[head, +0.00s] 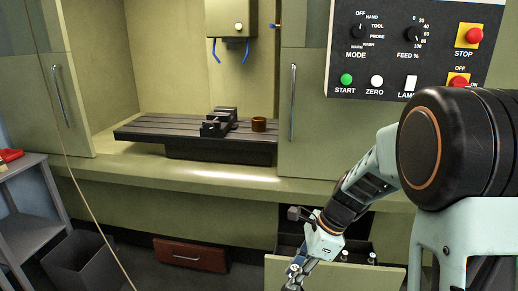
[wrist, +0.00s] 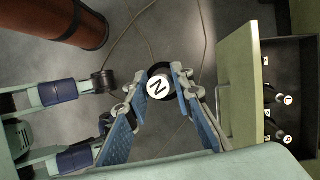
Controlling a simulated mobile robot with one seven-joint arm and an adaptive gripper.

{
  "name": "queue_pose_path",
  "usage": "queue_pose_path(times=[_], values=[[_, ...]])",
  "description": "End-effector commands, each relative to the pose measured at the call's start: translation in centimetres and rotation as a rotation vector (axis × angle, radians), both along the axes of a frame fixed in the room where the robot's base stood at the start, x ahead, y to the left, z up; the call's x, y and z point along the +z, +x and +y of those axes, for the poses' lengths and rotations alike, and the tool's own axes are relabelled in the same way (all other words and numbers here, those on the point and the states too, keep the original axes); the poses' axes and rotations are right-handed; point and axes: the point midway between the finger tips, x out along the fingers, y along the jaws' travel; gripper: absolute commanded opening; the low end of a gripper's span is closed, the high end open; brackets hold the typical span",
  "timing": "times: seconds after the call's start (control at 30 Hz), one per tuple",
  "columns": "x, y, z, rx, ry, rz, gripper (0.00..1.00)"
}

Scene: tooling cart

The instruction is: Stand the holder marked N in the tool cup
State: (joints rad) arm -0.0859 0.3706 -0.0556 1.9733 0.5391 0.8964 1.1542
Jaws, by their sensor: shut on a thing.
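My gripper (wrist: 160,88) is shut on the holder marked N (wrist: 158,86). Its round white top with the black letter faces the wrist camera between the blue fingers, and its lower part is hidden. A small copper-brown cup (head: 259,125), which looks like the tool cup, stands on the slotted machine table, right of the vise. It is well above and behind my gripper.
The open drawer (head: 335,274) holds other holders, also seen in the wrist view (wrist: 285,100). A dark vise (head: 218,122) sits on the machine table (head: 150,131). A control panel (head: 420,45) is at upper right. A bin (head: 85,262) and a grey cart (head: 30,195) stand left.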

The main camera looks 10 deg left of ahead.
Motion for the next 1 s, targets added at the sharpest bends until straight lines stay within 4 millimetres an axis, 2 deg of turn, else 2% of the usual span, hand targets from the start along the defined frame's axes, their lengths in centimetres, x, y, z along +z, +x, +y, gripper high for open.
queue_pose_path(times=[0.03,0.27,0.6,0.8,1.0], values=[[-0.8,0.4,-0.3,0.077,0.000,-0.003,0.00],[-2.3,1.0,-2.6,0.508,-0.001,-0.002,0.00],[-3.5,1.5,-7.5,1.079,-0.001,0.000,0.00],[-3.5,1.6,-9.8,1.289,-0.001,-0.001,0.00],[-3.5,1.7,-11.3,1.417,-0.002,-0.001,0.00]])
